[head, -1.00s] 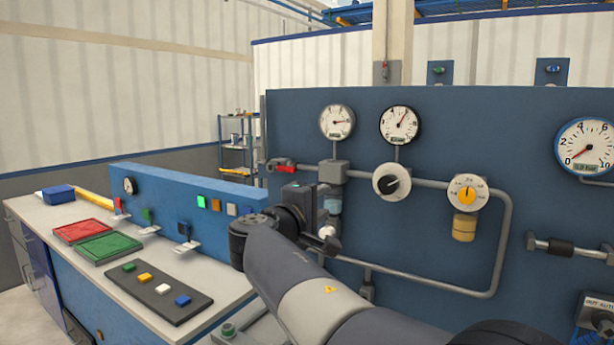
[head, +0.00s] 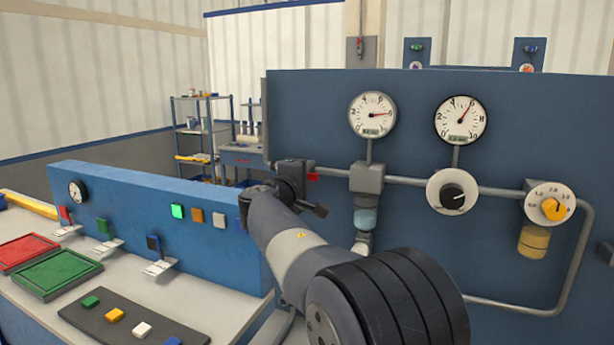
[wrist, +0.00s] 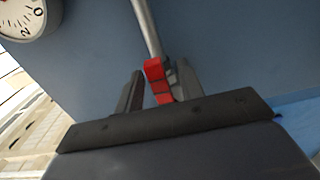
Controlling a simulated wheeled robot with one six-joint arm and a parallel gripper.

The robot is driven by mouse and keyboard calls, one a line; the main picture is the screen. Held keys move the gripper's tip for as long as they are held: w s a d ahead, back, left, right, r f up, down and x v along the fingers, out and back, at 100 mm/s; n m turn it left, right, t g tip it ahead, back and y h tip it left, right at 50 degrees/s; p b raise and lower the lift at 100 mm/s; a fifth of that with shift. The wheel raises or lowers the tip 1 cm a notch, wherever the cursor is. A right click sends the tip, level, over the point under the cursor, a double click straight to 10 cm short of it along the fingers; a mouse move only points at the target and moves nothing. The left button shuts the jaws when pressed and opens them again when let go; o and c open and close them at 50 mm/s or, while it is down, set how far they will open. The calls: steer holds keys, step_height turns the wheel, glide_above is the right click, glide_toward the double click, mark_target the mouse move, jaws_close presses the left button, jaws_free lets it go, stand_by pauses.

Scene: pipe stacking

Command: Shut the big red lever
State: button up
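The big red lever (wrist: 154,70) shows in the wrist view at the end of a grey pipe, between the fingers of my gripper (wrist: 159,76). The left finger stands a little apart from the lever; the right finger is close beside it, and I cannot tell whether they touch. My gripper is open. In the head view, only a small piece of the red lever (head: 313,177) shows at the left end of the panel's pipe. The rest is hidden behind my gripper (head: 304,196) and wrist.
The blue panel (head: 420,255) bears gauges, a black knob (head: 453,197) and a yellow dial (head: 550,208). A filter (head: 366,215) hangs right of the lever. A bench at left holds red (head: 30,252) and green trays (head: 57,273) and small switches.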

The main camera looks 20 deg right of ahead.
jaws_close()
steer(key=shift+f+b, duration=0.15)
steer(key=shift+b, duration=0.15)
